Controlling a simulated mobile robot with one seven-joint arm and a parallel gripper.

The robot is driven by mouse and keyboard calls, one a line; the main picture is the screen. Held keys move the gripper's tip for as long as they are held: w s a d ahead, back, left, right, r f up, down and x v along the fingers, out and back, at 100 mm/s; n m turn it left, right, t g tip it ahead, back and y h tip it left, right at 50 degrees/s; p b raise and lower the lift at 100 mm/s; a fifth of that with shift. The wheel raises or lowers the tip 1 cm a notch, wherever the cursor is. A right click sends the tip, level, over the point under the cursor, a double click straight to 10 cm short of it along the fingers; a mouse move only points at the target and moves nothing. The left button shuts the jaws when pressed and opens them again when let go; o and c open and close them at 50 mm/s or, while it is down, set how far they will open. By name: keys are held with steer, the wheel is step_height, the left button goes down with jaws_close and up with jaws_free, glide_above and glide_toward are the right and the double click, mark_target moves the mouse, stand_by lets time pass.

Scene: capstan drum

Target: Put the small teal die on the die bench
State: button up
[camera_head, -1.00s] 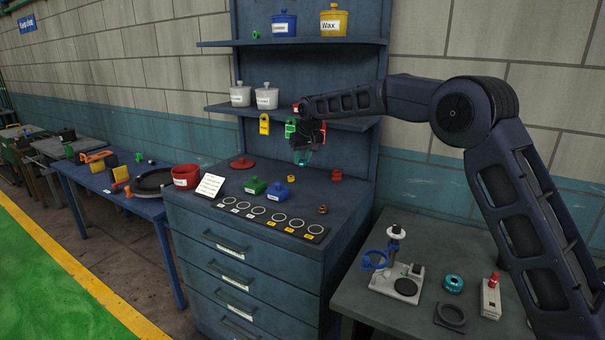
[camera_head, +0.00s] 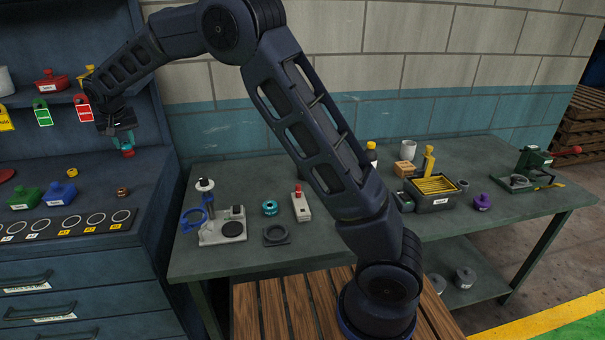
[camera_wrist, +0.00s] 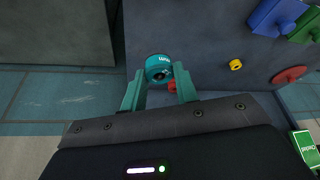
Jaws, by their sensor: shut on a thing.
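A small teal die (camera_wrist: 158,67) with white lettering and a dark central hole sits between my fingertips in the wrist view. My gripper (camera_wrist: 161,80) is shut on it. In the head view my gripper (camera_head: 124,142) points down above the right side of the blue cabinet top; the die is hard to make out there. A grey-green bench (camera_head: 340,262) stands right of the cabinet, apart from my gripper. On its left part lies another teal round die (camera_head: 270,208), beside a white-based fixture (camera_head: 222,229).
A red-topped block (camera_head: 301,204) and a dark square holder (camera_head: 276,235) are on the bench. A black tray (camera_head: 433,198) stands farther right. Green (camera_head: 26,198) and blue (camera_head: 58,193) lidded pieces sit on the cabinet. My arm crosses over the bench.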

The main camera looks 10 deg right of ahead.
steer(key=w+d+f+m+h, duration=0.1)
steer(key=d+f+m, duration=0.15)
steer(key=d, duration=0.45)
steer(key=w+d+f+m+h, duration=0.15)
steer(key=d+m, duration=0.25)
steer(key=d, duration=0.4)
steer(key=m+h, duration=0.2)
steer(key=m, duration=0.3)
glide_above(226, 197)
steer(key=s, duration=0.1)
step_height(226, 197, down, 2)
steer(key=f, duration=1.3)
steer(key=a+f, duration=0.1)
steer(key=f, duration=0.6)
steer(key=shift+s+f, duration=0.15)
steer(key=shift+f, duration=0.05)
steer(key=shift+f, duration=0.1)
steer(key=o, duration=1.1)
steer(key=shift+c, duration=0.2)
steer(key=v, duration=1.2)
steer(key=shift+r, duration=0.2)
steer(key=shift+w+d+g, duration=0.1)
steer(key=shift+w+g, duration=0.15)
steer(key=shift+g, duration=0.05)
